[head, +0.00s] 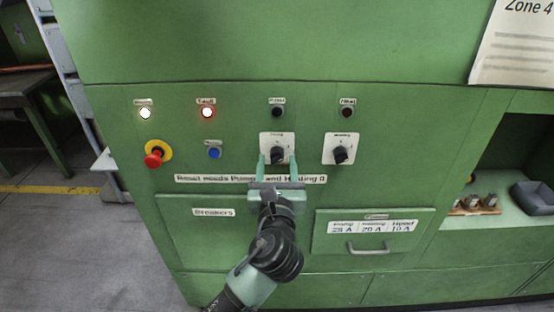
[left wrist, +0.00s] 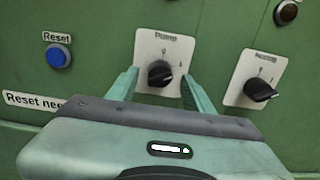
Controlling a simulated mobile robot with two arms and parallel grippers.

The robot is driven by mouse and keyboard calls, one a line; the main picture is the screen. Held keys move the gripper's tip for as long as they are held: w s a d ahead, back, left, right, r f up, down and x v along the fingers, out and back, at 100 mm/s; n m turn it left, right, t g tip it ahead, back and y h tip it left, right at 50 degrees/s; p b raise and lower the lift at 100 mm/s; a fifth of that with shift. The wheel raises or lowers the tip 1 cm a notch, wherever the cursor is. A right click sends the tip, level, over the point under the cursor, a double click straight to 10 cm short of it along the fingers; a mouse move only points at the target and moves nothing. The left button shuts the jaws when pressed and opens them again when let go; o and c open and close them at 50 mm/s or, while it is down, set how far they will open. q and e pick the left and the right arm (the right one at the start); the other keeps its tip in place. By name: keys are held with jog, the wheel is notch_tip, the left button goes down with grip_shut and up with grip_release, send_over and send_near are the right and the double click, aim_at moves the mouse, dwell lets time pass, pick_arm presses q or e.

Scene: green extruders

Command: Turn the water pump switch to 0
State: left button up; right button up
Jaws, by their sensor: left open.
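The water pump switch is a black rotary knob (head: 277,155) on a white plate on the green panel. In the left wrist view the knob (left wrist: 160,73) shows between my fingers, with marks above it and to its upper right. Its handle seems turned toward the right, but its exact setting is hard to read. My left gripper (head: 277,158) is open, one finger on each side of the knob; whether the fingers touch it I cannot tell. In the left wrist view the gripper (left wrist: 160,77) frames the knob. My right gripper is not in view.
A similar black switch (head: 340,154) on a white plate is close to the right. A blue reset button (head: 214,152) and a red emergency stop (head: 154,158) are to the left. Lamps sit above; two glow.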

pick_arm(q)
jog(key=shift+w, duration=0.45)
grip_shut()
